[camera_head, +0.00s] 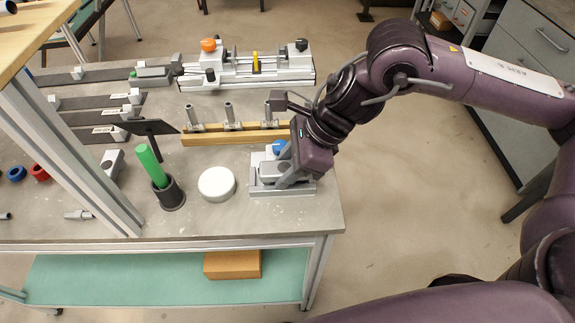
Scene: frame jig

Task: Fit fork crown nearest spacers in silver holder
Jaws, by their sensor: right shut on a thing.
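My right gripper (285,180) points down at a silver holder (310,188) on the front right of the bench. It is shut on a grey part that its fingers mostly hide. I cannot tell whether this part touches the holder. Metal fork crowns with upright tubes, one at the left (194,115) and one in the middle (230,115), stand on a wooden rail (205,139). Another upright tube shows at the rail's right, beside my gripper's dark bracket. Blue (17,174) and red (39,172) rings, perhaps the spacers, lie at far left. My left gripper is not in view.
A white round tub (217,184) and a green-handled tool (151,164) in a dark cup (171,195) stand left of the holder. A long clamping jig (250,72) is at the back. An aluminium post (75,155) crosses the left side.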

